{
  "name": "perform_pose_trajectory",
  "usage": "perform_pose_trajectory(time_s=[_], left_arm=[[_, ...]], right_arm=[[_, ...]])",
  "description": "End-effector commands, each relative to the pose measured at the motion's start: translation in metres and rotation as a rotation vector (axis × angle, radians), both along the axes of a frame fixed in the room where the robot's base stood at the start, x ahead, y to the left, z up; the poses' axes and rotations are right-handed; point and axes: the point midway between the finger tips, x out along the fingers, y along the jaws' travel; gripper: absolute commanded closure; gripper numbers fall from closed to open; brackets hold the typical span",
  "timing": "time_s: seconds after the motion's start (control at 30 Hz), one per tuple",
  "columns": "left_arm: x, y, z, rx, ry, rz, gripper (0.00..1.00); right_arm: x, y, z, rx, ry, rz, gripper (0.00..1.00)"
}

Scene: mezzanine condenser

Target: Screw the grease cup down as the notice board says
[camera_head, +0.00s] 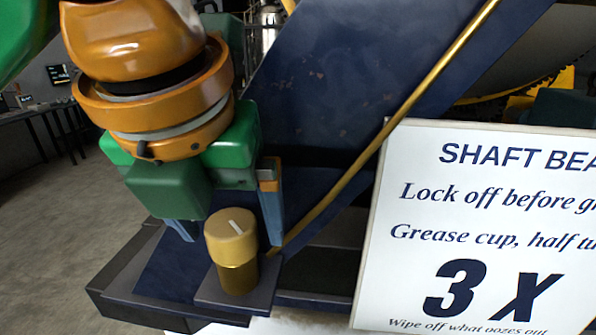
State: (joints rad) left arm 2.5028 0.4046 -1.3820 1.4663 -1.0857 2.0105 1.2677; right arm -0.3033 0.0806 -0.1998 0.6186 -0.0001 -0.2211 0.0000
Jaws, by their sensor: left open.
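The grease cup (232,250) is a brass cylinder with a wider, paler cap and a light mark line on top. It stands upright on a small dark blue ledge. My left gripper (228,228) comes in from the upper left above it, open. One blue finger is behind the cup to its left and the other is close along its right side; whether either touches cannot be told. The notice board (470,230) is white, at the right, and reads "SHAFT BEA…", "Lock off before g…", "Grease cup, half tu…", "3 X" and "Wipe off what oozes out". Its right side is cut off.
A thin brass pipe (400,115) runs diagonally from the cup's ledge to the upper right, across a dark blue sloping panel (335,75). A dark blue base (150,285) lies under the cup. Open grey floor (50,220) shows at the left.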

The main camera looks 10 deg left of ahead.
Motion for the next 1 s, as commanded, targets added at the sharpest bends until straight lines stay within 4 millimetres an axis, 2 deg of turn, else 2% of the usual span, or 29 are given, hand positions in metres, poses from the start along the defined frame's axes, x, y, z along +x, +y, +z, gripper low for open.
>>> perform_pose_trajectory(time_s=[0.23, 0.27, 0.57, 0.77, 1.0], left_arm=[[0.0007, 0.0000, -0.0015, -0.001, -0.001, 0.000, 0.08], [0.0007, 0.0000, -0.0015, -0.001, -0.001, 0.000, 0.11], [0.0006, -0.0001, -0.0015, -0.001, 0.000, -0.001, 0.92], [0.0007, 0.0000, -0.0015, -0.001, 0.000, -0.014, 0.94], [0.0007, 0.0006, -0.0016, -0.001, 0.000, -0.120, 0.94]], right_arm=[[0.0023, 0.0004, 0.0002, 0.001, -0.005, 0.000, 0.10], [0.0023, 0.0004, 0.0002, 0.001, -0.005, 0.000, 0.10], [0.0028, 0.0007, 0.0002, 0.001, -0.006, 0.000, 0.10], [0.0031, 0.0008, 0.0003, 0.001, -0.007, 0.000, 0.10], [0.0031, 0.0010, 0.0003, 0.001, -0.007, 0.000, 0.10]])
